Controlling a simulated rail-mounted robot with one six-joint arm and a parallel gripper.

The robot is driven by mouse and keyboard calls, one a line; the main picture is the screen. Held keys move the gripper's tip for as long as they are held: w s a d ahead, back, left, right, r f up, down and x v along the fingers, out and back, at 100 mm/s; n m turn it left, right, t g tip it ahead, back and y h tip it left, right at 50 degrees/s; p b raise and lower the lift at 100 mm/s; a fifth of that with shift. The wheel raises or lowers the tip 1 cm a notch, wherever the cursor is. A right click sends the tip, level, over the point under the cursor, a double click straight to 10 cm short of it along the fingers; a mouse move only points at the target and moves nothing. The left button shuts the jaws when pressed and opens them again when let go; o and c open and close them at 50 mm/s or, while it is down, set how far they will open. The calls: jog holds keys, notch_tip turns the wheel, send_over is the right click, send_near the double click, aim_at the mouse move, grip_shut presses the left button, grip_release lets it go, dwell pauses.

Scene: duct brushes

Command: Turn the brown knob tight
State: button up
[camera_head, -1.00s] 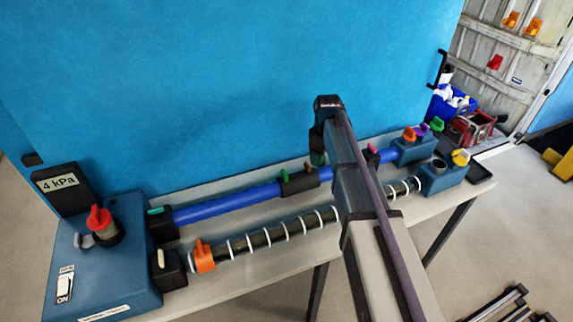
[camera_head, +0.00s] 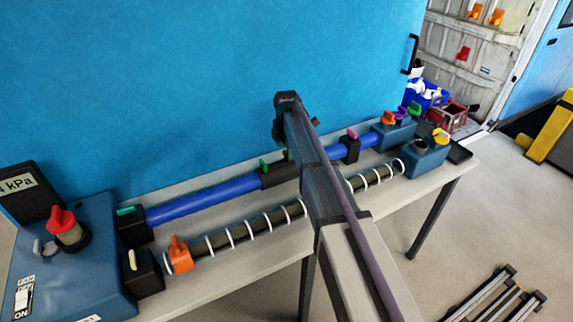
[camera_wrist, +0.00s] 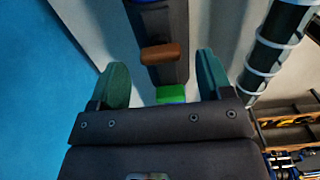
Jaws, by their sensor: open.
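The brown knob (camera_wrist: 160,54) is a short bar on a black coupling (camera_wrist: 172,25) in the wrist view. My gripper (camera_wrist: 161,62) is open, with one green finger on each side of the knob and a gap to both. Whether the fingertips are at the knob's depth is hard to tell. A bright green knob (camera_wrist: 171,94) sits nearer the palm on the same coupling. In the head view the coupling (camera_head: 279,176) and its green knob (camera_head: 264,165) show left of my arm; the brown knob is hidden behind the arm.
The coupling joins blue pipes (camera_head: 205,201). A dark, white-ringed tube (camera_head: 245,229) runs parallel in front, close to the right finger in the wrist view. A blue wall (camera_head: 150,80) stands behind. A blue box with a red knob (camera_head: 62,220) is at left.

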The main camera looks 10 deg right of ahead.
notch_tip(320, 180, down, 2)
jog(key=shift+f+b, duration=0.15)
jog(key=shift+b, duration=0.25)
jog(key=shift+r, duration=0.2)
jog(key=shift+c, duration=0.3)
jog(key=c, duration=0.9)
jog(key=shift+o, duration=0.2)
